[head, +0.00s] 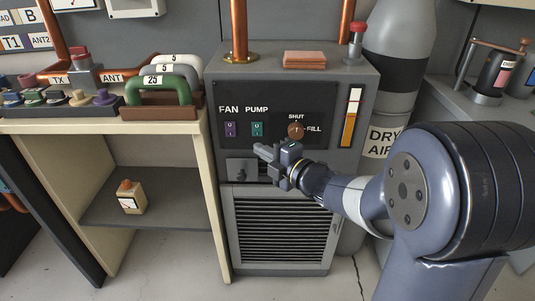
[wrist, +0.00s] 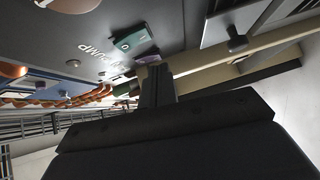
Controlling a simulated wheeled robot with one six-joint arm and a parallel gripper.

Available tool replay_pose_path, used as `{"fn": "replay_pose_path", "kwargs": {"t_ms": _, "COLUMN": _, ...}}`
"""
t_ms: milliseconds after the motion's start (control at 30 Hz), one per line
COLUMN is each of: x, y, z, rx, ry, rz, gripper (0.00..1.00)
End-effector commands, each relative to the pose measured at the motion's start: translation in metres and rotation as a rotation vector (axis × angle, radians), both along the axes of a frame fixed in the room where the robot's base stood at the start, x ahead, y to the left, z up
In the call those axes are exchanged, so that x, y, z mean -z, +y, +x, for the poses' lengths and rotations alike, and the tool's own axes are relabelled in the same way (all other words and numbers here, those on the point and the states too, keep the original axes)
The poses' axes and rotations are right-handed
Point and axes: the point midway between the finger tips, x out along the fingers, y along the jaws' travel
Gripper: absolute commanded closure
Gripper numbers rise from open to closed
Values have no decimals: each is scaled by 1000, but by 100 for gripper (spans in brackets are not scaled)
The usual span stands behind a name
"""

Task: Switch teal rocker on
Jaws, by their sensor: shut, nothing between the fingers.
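The teal rocker (head: 257,129) sits on the dark panel under the PUMP label, to the right of the purple rocker (head: 230,129) under FAN. In the wrist view the teal rocker (wrist: 131,38) shows tilted, with a round mark at one end; I cannot tell which way it is pressed. My gripper (head: 259,150) is shut and empty, its tips just below the teal rocker in the head view. In the wrist view my gripper (wrist: 157,75) points at the panel near the rockers; a gap to the teal rocker seems to remain, and contact cannot be confirmed.
The SHUT/FILL knob (head: 296,131) is right of the teal rocker, above my gripper. A small knob (head: 240,170) sits below the rockers. A bench (head: 160,122) with plugs and handles stands left; a gas cylinder (head: 397,60) stands right.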

Motion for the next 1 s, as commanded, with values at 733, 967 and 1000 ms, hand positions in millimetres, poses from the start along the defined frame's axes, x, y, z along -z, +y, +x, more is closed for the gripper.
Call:
{"fn": "replay_pose_path", "kwargs": {"t_ms": 733, "x": 8, "y": -67, "z": -72, "rx": 1, "ry": 0, "rz": 0, "gripper": 100}}
{"fn": "replay_pose_path", "kwargs": {"t_ms": 967, "x": 9, "y": -68, "z": -73, "rx": 0, "ry": 0, "rz": 0, "gripper": 100}}
{"fn": "replay_pose_path", "kwargs": {"t_ms": 1000, "x": 9, "y": -68, "z": -73, "rx": 0, "ry": 0, "rz": 0, "gripper": 100}}
